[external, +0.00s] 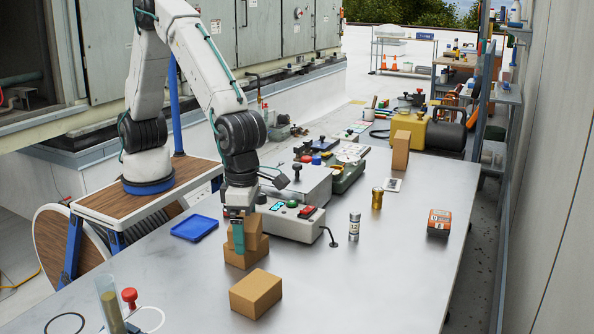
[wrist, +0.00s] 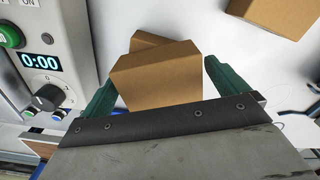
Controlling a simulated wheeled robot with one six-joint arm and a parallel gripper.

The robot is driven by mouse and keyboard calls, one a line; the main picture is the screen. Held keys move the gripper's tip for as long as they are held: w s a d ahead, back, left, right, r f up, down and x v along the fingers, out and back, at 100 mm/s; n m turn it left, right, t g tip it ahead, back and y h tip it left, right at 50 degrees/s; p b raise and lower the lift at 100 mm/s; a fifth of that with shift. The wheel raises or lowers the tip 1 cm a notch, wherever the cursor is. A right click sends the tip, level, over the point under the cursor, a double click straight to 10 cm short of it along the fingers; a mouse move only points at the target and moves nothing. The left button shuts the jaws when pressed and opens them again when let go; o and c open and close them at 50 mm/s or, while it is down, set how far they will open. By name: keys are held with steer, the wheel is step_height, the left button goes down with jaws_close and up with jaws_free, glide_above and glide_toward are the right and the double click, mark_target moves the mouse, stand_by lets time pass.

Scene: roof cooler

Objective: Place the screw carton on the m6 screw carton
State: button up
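Two plain brown cartons are stacked on the table, an upper carton (external: 257,223) on a lower carton (external: 246,257). The upper one is turned relative to the lower one. My gripper (external: 238,237) points down at the stack. In the wrist view its green fingers (wrist: 171,62) stand on either side of the upper carton (wrist: 160,80), with a narrow gap on the right. The lower carton (wrist: 150,41) shows partly behind it. A third brown carton (external: 256,293) lies apart, nearer the camera. No labels are readable, so I cannot tell which is the m6 screw carton.
A grey control box (external: 292,222) with buttons stands close beside the stack. A blue tray (external: 194,228) lies to the left. A small jar (external: 354,227), a brass piece (external: 377,199) and an orange box (external: 439,222) stand to the right. The table's front right is clear.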

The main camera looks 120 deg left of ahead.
mark_target(245, 221)
step_height(245, 221, up, 12)
steer(key=s+a+r+n, duration=0.6)
steer(key=s+a+n, duration=0.2)
steer(key=a, duration=0.1)
steer(key=s+a+n, duration=0.4)
steer(key=s+n, duration=0.3)
steer(key=s, duration=0.2)
steer(key=s+a+f+n, duration=0.1)
steer(key=s+a+n, duration=0.4)
steer(key=s+n, duration=0.3)
steer(key=s+a+f+n+t, duration=0.1)
steer(key=s+a+n, duration=0.3)
steer(key=s+n, duration=0.4)
steer(key=shift+s+a, duration=0.2)
steer(key=shift+s, duration=0.85)
